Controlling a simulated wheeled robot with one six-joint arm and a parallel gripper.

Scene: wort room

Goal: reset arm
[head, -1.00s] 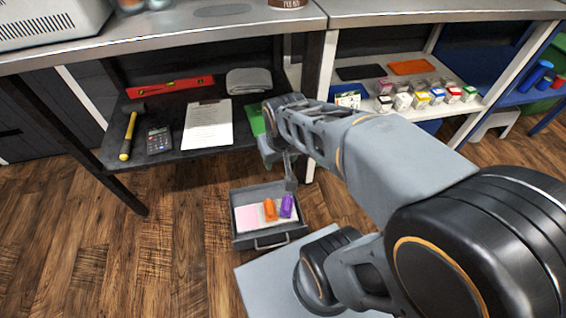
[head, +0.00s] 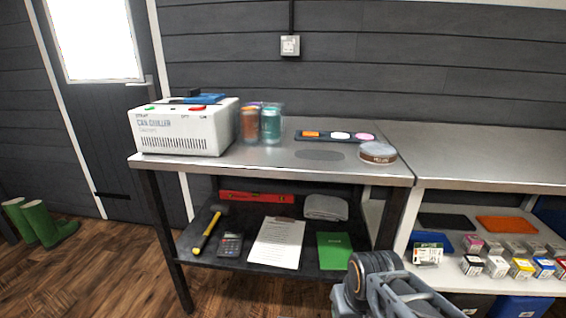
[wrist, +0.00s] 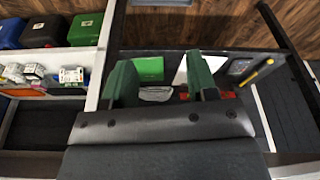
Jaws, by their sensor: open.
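My gripper (wrist: 162,85) is in the wrist view, with its two green fingers apart and nothing between them. Past the fingers lie the lower shelf's green book (wrist: 148,69), a grey cloth (wrist: 156,93) and a white clipboard sheet. In the head view only part of my arm shows at the bottom, right of centre, in front of the bench; the gripper itself is not visible there.
A steel bench (head: 290,158) carries a white can chiller (head: 187,128), several cans and a brown round tin (head: 378,153). Its lower shelf holds a hammer (head: 207,232), calculator (head: 231,245), clipboard (head: 277,243) and green book (head: 335,251). Small boxes stand on the right shelf.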

